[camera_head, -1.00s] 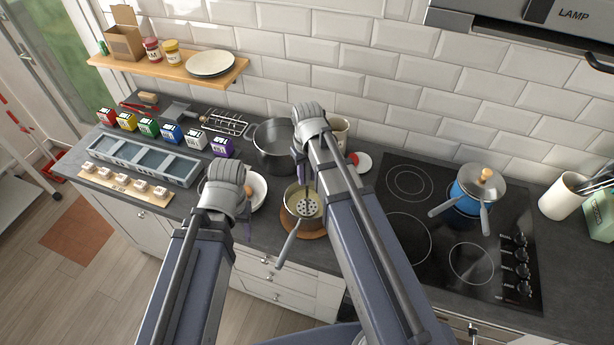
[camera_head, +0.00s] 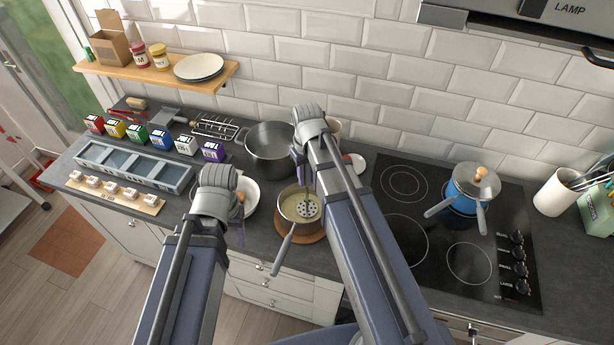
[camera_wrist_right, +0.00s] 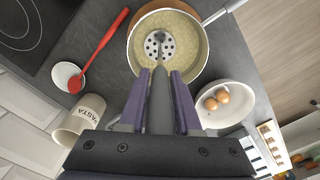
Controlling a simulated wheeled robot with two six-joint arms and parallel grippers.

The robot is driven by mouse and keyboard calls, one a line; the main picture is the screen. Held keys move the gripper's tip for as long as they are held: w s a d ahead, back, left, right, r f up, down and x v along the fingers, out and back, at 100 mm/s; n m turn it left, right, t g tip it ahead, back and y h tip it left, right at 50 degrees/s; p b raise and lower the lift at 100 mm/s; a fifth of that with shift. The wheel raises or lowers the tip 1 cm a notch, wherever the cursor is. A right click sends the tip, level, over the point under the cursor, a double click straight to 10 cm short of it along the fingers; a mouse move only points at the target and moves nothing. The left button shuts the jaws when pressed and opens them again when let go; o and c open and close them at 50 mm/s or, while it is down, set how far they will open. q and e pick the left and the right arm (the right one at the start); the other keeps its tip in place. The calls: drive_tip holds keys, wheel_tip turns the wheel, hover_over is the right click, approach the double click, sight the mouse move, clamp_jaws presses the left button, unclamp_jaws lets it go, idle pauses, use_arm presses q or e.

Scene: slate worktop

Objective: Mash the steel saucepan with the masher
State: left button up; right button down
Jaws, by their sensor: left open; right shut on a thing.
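The steel saucepan (camera_head: 286,213) stands on a round wooden board, its grey handle (camera_head: 283,250) pointing to the front. It holds a pale yellow mass, clear in the right wrist view (camera_wrist_right: 184,28). My right gripper (camera_head: 304,172) is above the pan, shut on the masher's handle (camera_wrist_right: 160,95). The masher's round perforated head (camera_head: 308,209) is inside the pan, over or on the yellow mass; I cannot tell how deep. My left gripper (camera_head: 240,222) is open and empty, left of the pan and in front of a white bowl.
The white bowl (camera_head: 252,205) with eggs (camera_wrist_right: 222,95) stands close left of the pan. A large pot (camera_head: 270,158) is behind. The hob with a blue pot (camera_head: 462,198) is right.

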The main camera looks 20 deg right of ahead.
sight(307, 185)
drive_tip(key=shift+s+f+b, duration=0.15)
drive_tip(key=shift+f+b, duration=0.5)
drive_tip(key=shift+f, duration=0.2)
wheel_tip(307, 185, down, 2)
drive_tip(key=shift+f+b, duration=0.1)
drive_tip(key=shift+b, duration=1)
wheel_tip(307, 185, up, 5)
drive_tip(key=p, duration=0.5)
drive_tip(key=shift+w+a+r, duration=0.15)
drive_tip(key=shift+w+r, duration=0.05)
wheel_tip(307, 185, down, 6)
drive_tip(key=w+a+r+b, duration=0.1)
drive_tip(key=a+b, duration=0.1)
drive_tip(key=b, duration=0.3)
wheel_tip(307, 185, up, 5)
drive_tip(key=p, duration=0.5)
drive_tip(key=shift+w+f, duration=0.1)
